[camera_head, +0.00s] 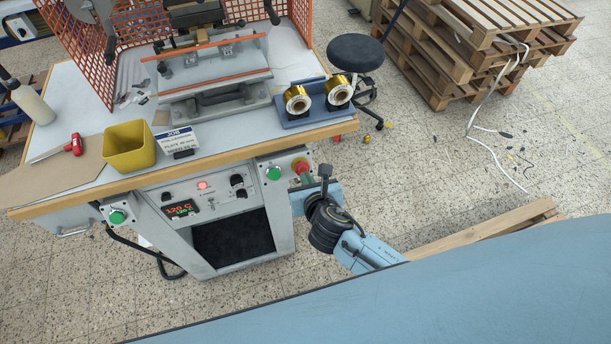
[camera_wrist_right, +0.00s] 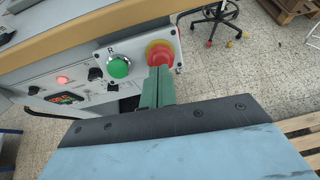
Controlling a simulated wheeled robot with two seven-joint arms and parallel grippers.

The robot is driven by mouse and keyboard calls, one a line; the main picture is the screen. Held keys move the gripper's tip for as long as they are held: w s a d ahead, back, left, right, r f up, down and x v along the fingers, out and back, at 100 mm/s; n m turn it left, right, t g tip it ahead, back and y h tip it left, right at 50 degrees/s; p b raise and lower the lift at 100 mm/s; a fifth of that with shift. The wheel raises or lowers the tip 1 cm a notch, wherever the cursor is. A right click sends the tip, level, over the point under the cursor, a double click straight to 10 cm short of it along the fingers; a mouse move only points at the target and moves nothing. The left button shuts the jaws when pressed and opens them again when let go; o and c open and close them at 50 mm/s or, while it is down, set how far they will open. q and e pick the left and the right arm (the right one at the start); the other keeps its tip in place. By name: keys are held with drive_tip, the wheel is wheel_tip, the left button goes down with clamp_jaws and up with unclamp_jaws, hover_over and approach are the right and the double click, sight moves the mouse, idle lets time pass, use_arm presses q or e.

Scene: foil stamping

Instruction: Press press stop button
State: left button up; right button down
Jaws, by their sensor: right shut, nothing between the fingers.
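The red press stop button (camera_head: 301,166) sits on a panel at the right front corner of the press table. In the right wrist view the red button (camera_wrist_right: 159,54) has a yellow surround and lies just beyond the fingertips. My right gripper (camera_head: 305,177) is shut and empty, directly in front of the button. In the wrist view its green fingers (camera_wrist_right: 159,72) are together and cover the button's lower edge. I cannot tell whether they touch it. My left gripper is not in view.
A green button (camera_head: 274,174) sits left of the red one, and another green button (camera_head: 117,217) is at the table's left corner. The wooden table edge (camera_head: 230,158) runs just above. A stool (camera_head: 356,54) and pallets (camera_head: 450,60) stand behind right.

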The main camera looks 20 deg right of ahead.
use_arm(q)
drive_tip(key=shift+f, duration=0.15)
use_arm(e)
drive_tip(key=shift+x, duration=0.95)
